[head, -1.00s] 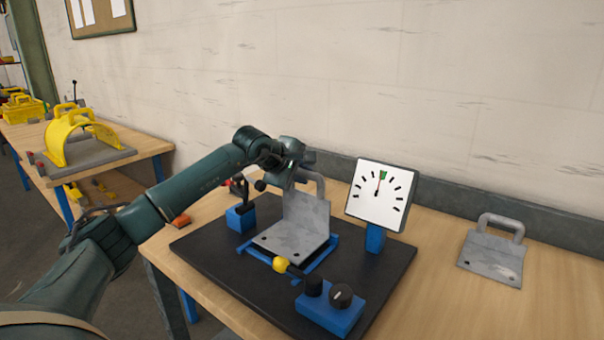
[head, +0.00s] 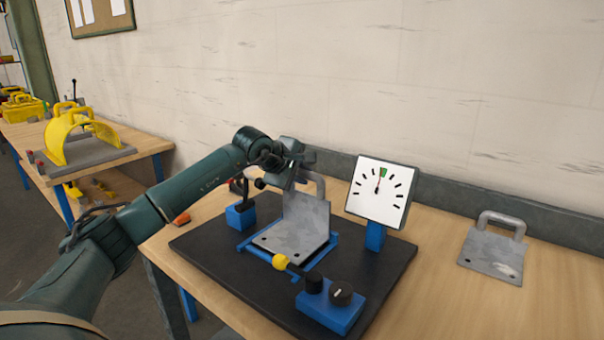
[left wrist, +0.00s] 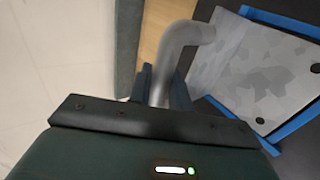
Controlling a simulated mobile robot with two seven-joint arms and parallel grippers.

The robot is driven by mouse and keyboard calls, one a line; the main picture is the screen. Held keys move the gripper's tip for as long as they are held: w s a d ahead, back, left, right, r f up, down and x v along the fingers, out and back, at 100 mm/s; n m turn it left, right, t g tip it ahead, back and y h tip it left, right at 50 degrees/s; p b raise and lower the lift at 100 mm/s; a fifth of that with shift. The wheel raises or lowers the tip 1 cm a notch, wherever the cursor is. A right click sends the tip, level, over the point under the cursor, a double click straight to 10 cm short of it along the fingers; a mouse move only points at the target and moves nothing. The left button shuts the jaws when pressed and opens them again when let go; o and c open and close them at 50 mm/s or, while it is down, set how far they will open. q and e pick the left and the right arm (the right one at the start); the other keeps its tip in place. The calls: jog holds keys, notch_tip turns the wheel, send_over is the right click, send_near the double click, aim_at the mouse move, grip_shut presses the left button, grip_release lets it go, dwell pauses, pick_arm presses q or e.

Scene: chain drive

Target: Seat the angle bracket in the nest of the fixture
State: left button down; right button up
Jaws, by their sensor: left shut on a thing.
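The grey angle bracket (head: 306,222) stands with its plate upright and its base flat at the blue nest (head: 248,252) of the fixture, on the black board (head: 205,252). Blue nest edges show along its sides; whether the base is fully down between them I cannot tell. My left gripper (head: 302,180) is shut on the bracket's bent tube handle, behind the upright plate. In the left wrist view the handle (left wrist: 185,42) runs between the two fingers (left wrist: 163,88), with the bracket plate and blue strips beyond. My right gripper is out of view.
A yellow-knobbed lever (head: 281,262) and a blue block with a dial knob (head: 340,294) sit in front of the nest. A white gauge (head: 380,193) stands behind right. Another grey handled plate (head: 492,248) lies on the right of the table. A black clamp on a blue block (head: 241,214) stands left.

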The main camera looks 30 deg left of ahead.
pick_arm(q)
jog(key=shift+f+b, duration=0.4)
jog(key=shift+b, duration=0.1)
jog(key=c, duration=1.4)
grip_release()
jog(key=shift+o, duration=1)
jog(key=shift+s+f, duration=0.1)
jog(key=shift+f, duration=0.35)
jog(key=d+b+v, duration=0.1)
jog(key=b+v, duration=0.1)
jog(key=v, duration=1.1)
jog(key=shift+a+r, duration=0.4)
